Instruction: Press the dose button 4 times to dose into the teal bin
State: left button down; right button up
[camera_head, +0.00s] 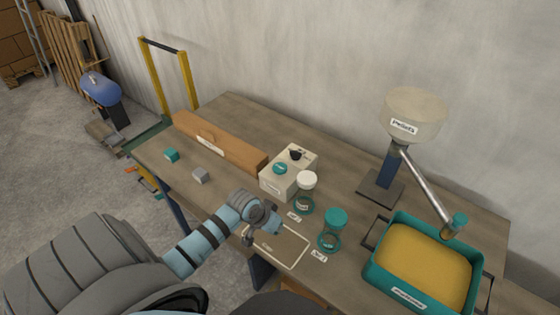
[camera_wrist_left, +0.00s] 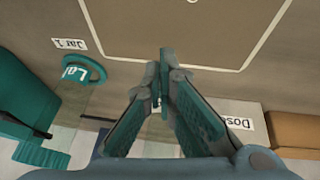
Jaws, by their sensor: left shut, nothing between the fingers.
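The cream dose box (camera_head: 288,172) stands on the table, with a teal button (camera_head: 280,168) and a black knob (camera_head: 296,154) on top. Its "Dose" label (camera_wrist_left: 238,122) shows in the left wrist view; there the button is not visible. The teal bin (camera_head: 376,280) sits at the right, holding yellow pellets (camera_head: 425,262). My left gripper (camera_head: 275,226) is in front of the dose box, apart from the button. Its fingers (camera_wrist_left: 165,80) are shut and empty.
A teal-lidded jar (camera_head: 334,225) and a white-lidded jar (camera_head: 306,190) stand between the dose box and the bin. A pale outlined rectangle (camera_head: 290,262) is marked below my gripper. An orange-brown beam (camera_head: 222,143), a teal cube (camera_head: 171,155) and a grey cube (camera_head: 200,175) lie at left.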

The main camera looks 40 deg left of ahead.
pick_arm(q)
jog(key=w+a+r+n+t, duration=0.1)
jog(key=w+a+r+n, duration=0.1)
jog(key=w+a+r, duration=0.55)
notch_tip(320, 180, up, 10)
jog(key=n+t+h, duration=0.1)
jog(key=n+t, duration=0.2)
send_over(278, 166)
jog(key=shift+w, duration=0.1)
notch_tip(278, 166, down, 7)
jog(key=b, duration=0.8)
jog(key=shift+f, duration=0.1)
jog(key=shift+f+b, duration=0.35)
jog(key=shift+f, duration=0.45)
jog(key=shift+f, duration=0.4)
